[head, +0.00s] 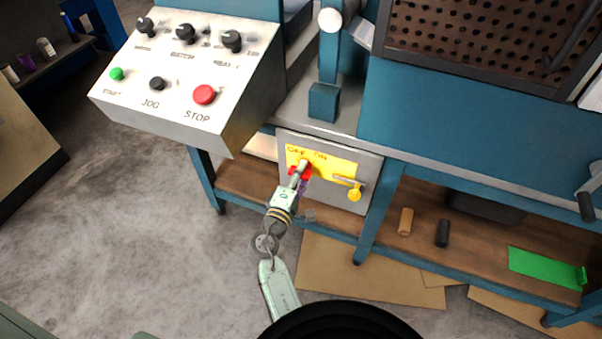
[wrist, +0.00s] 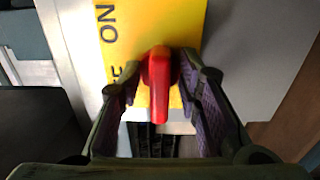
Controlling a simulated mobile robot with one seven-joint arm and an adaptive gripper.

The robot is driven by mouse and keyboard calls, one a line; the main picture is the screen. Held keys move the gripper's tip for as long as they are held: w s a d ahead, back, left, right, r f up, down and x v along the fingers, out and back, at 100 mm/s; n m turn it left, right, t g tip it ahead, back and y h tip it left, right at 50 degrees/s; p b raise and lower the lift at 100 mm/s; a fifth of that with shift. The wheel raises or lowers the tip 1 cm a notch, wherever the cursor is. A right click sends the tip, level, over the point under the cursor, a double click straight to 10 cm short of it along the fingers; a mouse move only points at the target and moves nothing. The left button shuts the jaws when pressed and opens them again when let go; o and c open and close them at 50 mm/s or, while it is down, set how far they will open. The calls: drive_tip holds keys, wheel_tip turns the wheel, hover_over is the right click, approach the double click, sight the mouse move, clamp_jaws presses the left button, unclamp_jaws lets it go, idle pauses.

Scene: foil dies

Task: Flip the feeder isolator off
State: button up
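The feeder isolator is a grey panel (head: 342,197) with a yellow plate (head: 335,168) marked OFF at left and ON at right, set under the bench. Its red handle (head: 293,172) is partly hidden by my gripper (head: 302,168) in the head view. In the wrist view, the red handle (wrist: 158,82) stands between the two fingers of my gripper (wrist: 160,70), on the yellow plate (wrist: 182,22). The fingers are apart, with gaps visible on both sides of the handle. I cannot tell for sure which mark the handle points to.
A sloped control box (head: 190,85) with knobs and a red STOP button (head: 204,95) juts out at upper left. A lower shelf (head: 465,240) holds small items. Cardboard (head: 365,270) lies on the floor.

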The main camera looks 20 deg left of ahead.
drive_tip(key=s, duration=0.7)
drive_tip(key=shift+s+a, duration=0.15)
drive_tip(key=shift+s, duration=0.15)
idle(0.5)
